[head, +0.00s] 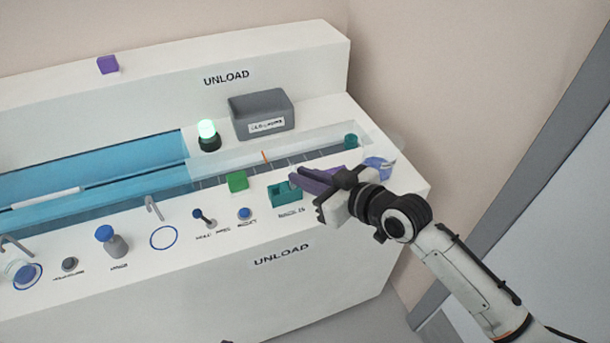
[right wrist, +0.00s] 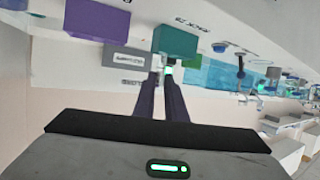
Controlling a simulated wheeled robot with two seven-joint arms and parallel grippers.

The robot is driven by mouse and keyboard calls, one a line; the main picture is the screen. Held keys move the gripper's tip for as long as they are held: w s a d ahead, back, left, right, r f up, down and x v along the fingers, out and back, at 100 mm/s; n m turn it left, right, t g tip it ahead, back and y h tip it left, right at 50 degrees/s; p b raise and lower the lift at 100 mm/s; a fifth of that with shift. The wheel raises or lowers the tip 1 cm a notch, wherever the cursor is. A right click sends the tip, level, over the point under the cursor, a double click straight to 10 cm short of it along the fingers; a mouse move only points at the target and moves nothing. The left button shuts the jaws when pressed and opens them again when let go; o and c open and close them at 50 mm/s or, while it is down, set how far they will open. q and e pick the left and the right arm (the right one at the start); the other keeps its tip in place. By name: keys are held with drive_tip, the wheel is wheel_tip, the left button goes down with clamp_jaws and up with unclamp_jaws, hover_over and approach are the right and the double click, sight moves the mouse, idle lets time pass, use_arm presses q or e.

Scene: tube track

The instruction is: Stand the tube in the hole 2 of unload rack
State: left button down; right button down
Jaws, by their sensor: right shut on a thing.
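My right gripper (head: 293,182) reaches in from the right over the front panel, with its dark fingers pointing left. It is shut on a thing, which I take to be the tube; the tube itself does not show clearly. In the right wrist view the fingers (right wrist: 162,75) lie close together, with a pale, bright green patch at their tips. A teal rack (head: 283,198) stands on the panel just below the fingertips; it also shows in the right wrist view (right wrist: 175,42). Its holes cannot be made out. My left gripper is not in view.
A purple block (right wrist: 97,20) stands near the teal rack. A green block (head: 238,181), a grey box (head: 262,114) and a lit green lamp (head: 207,134) stand close by. A blue trough (head: 90,168) runs left. Knobs and hooks line the front panel.

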drive_tip(key=shift+f, duration=0.45)
drive_tip(key=c, duration=1.7)
unclamp_jaws()
drive_tip(key=v, duration=1)
drive_tip(key=shift+s+d+r, duration=0.1)
drive_tip(key=shift+s, duration=0.05)
